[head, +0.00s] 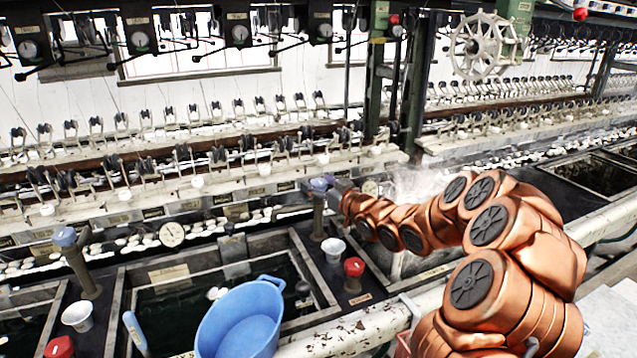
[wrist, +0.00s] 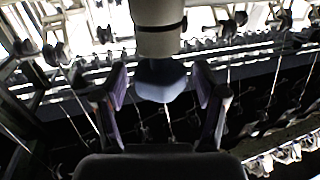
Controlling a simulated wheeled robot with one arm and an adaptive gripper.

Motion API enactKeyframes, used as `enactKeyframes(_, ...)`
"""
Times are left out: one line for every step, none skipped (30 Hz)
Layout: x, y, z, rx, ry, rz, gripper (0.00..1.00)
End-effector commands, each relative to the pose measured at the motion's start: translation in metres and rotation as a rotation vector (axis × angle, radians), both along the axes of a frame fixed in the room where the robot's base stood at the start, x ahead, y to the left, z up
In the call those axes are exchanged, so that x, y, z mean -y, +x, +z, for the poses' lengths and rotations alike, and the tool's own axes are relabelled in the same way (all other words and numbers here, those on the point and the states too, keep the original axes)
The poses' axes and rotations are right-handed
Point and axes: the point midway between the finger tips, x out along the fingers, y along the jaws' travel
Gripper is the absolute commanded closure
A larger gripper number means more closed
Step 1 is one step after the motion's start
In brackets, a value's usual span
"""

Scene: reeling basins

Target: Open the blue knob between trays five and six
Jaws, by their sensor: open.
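A blue knob (head: 319,184) tops an upright grey post between two basins in the head view. My gripper (head: 334,188) is at the end of my copper arm, right beside this knob. In the wrist view, the same blue knob (wrist: 161,82) lies between the two open fingers of my gripper (wrist: 161,76), with a visible gap on each side. I cannot tell how deep the knob sits between the fingers. A second blue knob (head: 65,237) tops a tilted-looking post farther left. No tray numbers are readable.
A blue tub (head: 241,320) stands at the front basin. Red knobs (head: 354,267) and (head: 60,346) and white cups (head: 333,249) sit near the posts. A pale pipe (head: 370,328) runs along the front. Reeling racks and a white wheel (head: 482,45) stand behind.

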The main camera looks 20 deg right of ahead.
Motion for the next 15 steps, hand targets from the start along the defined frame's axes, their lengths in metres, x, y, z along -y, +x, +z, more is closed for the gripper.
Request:
enactKeyframes(-0.0004, 0.0008, 0.0001, 0.000, 0.000, 0.000, 0.29)
enactKeyframes(-0.0005, 0.0010, 0.0000, 0.000, 0.000, 0.000, 0.29)
enactKeyframes(-0.0005, 0.0011, 0.0001, 0.000, 0.000, 0.000, 0.29)
enactKeyframes(-0.0005, 0.0011, 0.0000, 0.000, 0.000, 0.000, 0.29)
enactKeyframes(-0.0005, 0.0011, 0.0000, 0.000, 0.000, 0.000, 0.29)
enactKeyframes(-0.0005, 0.0010, 0.0001, 0.000, 0.000, 0.000, 0.29)
enactKeyframes(-0.0005, 0.0010, 0.0001, 0.000, 0.000, 0.000, 0.29)
enactKeyframes(-0.0004, 0.0009, 0.0001, 0.000, 0.000, 0.000, 0.29)
enactKeyframes(-0.0004, 0.0009, 0.0001, 0.000, 0.000, 0.000, 0.32)
enactKeyframes(-0.0004, 0.0009, 0.0001, 0.000, 0.000, 0.000, 0.35)
enactKeyframes(-0.0004, 0.0009, 0.0001, 0.000, 0.000, 0.000, 0.38)
enactKeyframes(-0.0004, 0.0008, 0.0002, 0.000, 0.000, 0.000, 0.42)
enactKeyframes(-0.0004, 0.0008, 0.0001, 0.000, 0.000, 0.000, 0.45)
enactKeyframes(-0.0004, 0.0008, 0.0001, 0.000, 0.000, 0.000, 0.49)
enactKeyframes(-0.0004, 0.0008, 0.0001, 0.000, 0.000, 0.000, 0.53)
